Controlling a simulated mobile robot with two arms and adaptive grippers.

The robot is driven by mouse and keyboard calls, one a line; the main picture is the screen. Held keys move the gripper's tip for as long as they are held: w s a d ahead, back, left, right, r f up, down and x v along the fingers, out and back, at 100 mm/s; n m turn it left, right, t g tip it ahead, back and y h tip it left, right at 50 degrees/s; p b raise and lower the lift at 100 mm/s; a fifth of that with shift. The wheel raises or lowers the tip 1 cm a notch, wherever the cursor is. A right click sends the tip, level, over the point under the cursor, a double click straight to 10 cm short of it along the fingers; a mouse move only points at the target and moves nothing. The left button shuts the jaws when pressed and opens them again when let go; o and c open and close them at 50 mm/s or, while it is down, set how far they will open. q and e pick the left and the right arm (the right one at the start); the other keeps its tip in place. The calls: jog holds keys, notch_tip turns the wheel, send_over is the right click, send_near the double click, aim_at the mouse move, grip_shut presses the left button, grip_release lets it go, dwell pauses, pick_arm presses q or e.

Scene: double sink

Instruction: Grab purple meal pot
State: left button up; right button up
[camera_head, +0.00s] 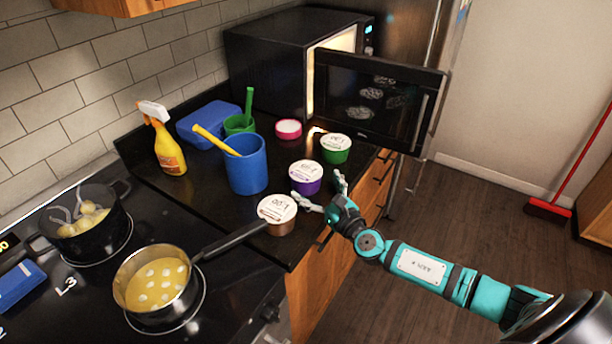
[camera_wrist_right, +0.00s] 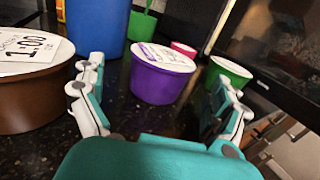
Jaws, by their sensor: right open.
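The purple meal pot (camera_head: 306,179) has a white labelled lid and stands upright on the black counter, right of the blue cup. My right gripper (camera_head: 322,191) is open at the counter's front edge, close to the pot. In the right wrist view the purple meal pot (camera_wrist_right: 161,76) stands ahead, roughly centred between the spread fingers of my right gripper (camera_wrist_right: 160,105). Dark counter shows between the palm and the pot, and the fingers do not appear to grip it. My left gripper is not in view.
A brown pot (camera_head: 277,217) stands close on the left, also beside the left finger in the wrist view. A green pot (camera_head: 336,150) and pink tub (camera_head: 288,129) stand behind. The open microwave door (camera_head: 378,100) hangs to the right. A pan handle (camera_head: 235,241) reaches toward the brown pot.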

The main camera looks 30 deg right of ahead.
aim_at(298, 163)
jog(key=shift+w+a, duration=0.1)
jog(key=shift+w, duration=0.55)
jog(key=w, duration=0.5)
jog(key=shift+w+r+p, duration=0.1)
jog(key=shift+r+p, duration=0.05)
jog(key=shift+p, duration=0.2)
jog(key=shift+c, duration=1)
jog(key=shift+r, duration=0.1)
jog(key=c, duration=1.1)
